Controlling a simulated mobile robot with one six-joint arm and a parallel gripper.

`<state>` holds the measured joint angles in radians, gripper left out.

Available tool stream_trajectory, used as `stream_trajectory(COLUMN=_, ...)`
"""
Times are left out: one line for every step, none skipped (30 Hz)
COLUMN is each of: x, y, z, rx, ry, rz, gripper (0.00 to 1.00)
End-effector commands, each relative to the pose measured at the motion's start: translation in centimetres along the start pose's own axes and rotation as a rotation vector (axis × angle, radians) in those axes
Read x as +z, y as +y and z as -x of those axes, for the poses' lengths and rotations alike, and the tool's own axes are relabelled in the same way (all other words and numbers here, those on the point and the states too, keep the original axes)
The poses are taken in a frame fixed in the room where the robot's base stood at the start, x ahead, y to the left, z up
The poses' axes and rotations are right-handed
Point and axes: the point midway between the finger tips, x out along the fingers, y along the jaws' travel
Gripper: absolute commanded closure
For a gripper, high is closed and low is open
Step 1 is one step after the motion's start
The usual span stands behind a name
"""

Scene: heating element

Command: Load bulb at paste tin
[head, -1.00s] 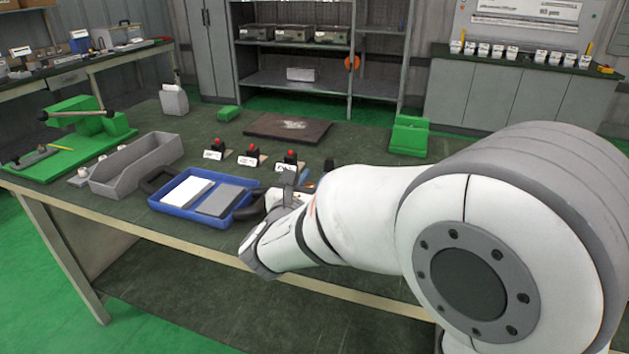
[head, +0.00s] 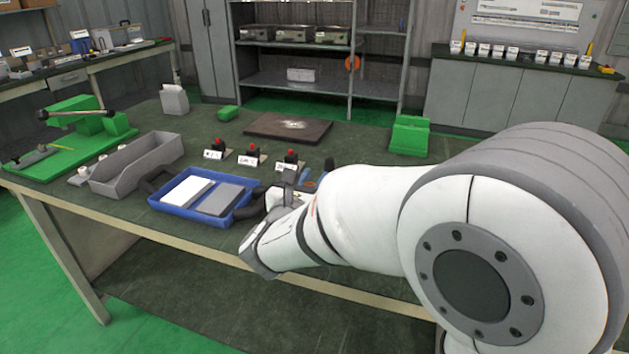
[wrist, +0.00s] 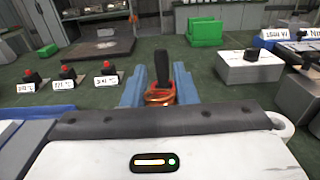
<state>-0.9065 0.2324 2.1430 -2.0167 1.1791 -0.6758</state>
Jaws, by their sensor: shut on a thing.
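My gripper (wrist: 160,88) shows in the wrist view with two blue fingers. They are shut on an upright black piece with an orange-copper base (wrist: 160,93); I cannot tell whether this is the bulb. In the head view my gripper (head: 302,180) is partly hidden by my wrist, above the bench's front right part. I cannot identify the paste tin for sure. A small dark round thing (wrist: 252,55) sits on a white block (wrist: 249,68) to the right of my gripper in the wrist view, apart from it.
Several red-topped stands with labels (head: 252,153) line the bench left of my gripper. A blue tray (head: 158,208) with two plates and a grey bin (head: 137,165) lie further left. A dark plate (head: 289,128) and green block (head: 409,136) stand behind. Bench between them is clear.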

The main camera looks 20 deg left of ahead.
Motion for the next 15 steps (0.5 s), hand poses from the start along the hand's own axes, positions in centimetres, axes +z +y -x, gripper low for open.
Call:
stream_trajectory(x=-0.26, y=-0.03, z=0.02, rx=0.0, ry=0.005, rz=0.003, gripper=0.97)
stream_trajectory(x=-0.27, y=-0.03, z=0.02, rx=0.0, ry=0.005, rz=0.003, gripper=0.97)
stream_trajectory(x=-0.28, y=-0.04, z=0.02, rx=0.0, ry=0.005, rz=0.003, gripper=0.97)
stream_trajectory(x=-0.29, y=-0.04, z=0.02, rx=0.0, ry=0.005, rz=0.003, gripper=0.97)
stream_trajectory(x=-0.3, y=-0.04, z=0.02, rx=0.0, ry=0.005, rz=0.003, gripper=0.97)
stream_trajectory(x=-0.31, y=-0.04, z=0.02, rx=0.0, ry=0.006, rz=0.003, gripper=0.97)
stream_trajectory(x=-0.31, y=-0.04, z=0.02, rx=0.0, ry=0.006, rz=0.004, gripper=0.97)
stream_trajectory(x=-0.32, y=-0.05, z=0.02, rx=0.0, ry=0.006, rz=0.004, gripper=0.97)
stream_trajectory(x=-0.32, y=-0.05, z=0.02, rx=0.0, ry=0.006, rz=0.004, gripper=0.97)
stream_trajectory(x=-0.31, y=-0.05, z=0.02, rx=0.0, ry=0.006, rz=0.004, gripper=0.97)
stream_trajectory(x=-0.26, y=-0.05, z=0.02, rx=0.0, ry=0.006, rz=0.004, gripper=0.97)
stream_trajectory(x=-0.15, y=-0.05, z=0.02, rx=0.0, ry=0.006, rz=0.004, gripper=0.97)
stream_trajectory(x=-0.02, y=-0.06, z=0.01, rx=0.0, ry=0.006, rz=0.004, gripper=0.97)
stream_trajectory(x=0.15, y=-0.06, z=0.01, rx=0.0, ry=0.006, rz=0.003, gripper=0.97)
stream_trajectory(x=0.43, y=-0.06, z=0.01, rx=0.0, ry=0.005, rz=0.003, gripper=0.97)
